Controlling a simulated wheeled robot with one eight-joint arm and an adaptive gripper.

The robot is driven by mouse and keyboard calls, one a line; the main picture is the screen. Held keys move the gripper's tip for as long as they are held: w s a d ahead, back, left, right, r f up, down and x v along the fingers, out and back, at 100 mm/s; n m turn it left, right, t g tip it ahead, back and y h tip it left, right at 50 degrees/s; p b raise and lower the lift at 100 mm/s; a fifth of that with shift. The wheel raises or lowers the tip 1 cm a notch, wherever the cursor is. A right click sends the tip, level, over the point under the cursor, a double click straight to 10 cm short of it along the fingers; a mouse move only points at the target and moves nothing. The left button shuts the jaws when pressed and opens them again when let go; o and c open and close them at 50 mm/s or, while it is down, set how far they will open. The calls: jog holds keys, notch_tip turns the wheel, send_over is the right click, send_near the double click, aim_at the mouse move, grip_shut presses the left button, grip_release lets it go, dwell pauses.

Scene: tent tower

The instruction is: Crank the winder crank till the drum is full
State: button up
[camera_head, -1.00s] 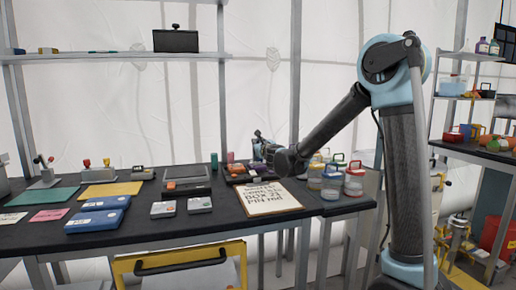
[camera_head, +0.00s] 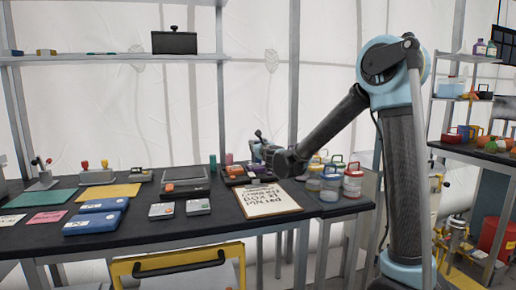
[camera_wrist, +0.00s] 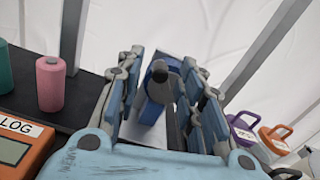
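My gripper (camera_head: 263,147) is at the back right of the black table, beyond the clipboard. In the wrist view its two blue-and-grey fingers (camera_wrist: 160,92) stand apart. Between them is an upright blue part with a dark round end (camera_wrist: 159,72), which looks like the winder crank; I cannot be sure. Pale gaps show beside it, so the fingers appear to be around it without a clear grip. The drum cannot be made out in either view, and my wrist covers much of that spot in the head view.
A clipboard (camera_head: 268,203) lies in front of my gripper. Lidded jars (camera_head: 353,182) stand to the right. An orange box marked LOG (camera_wrist: 18,145) and a pink bottle (camera_wrist: 51,85) are left of my fingers. Blue cases (camera_head: 93,222) lie further left.

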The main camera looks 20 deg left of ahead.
jog(key=v, duration=1.2)
jog(key=shift+f, duration=0.1)
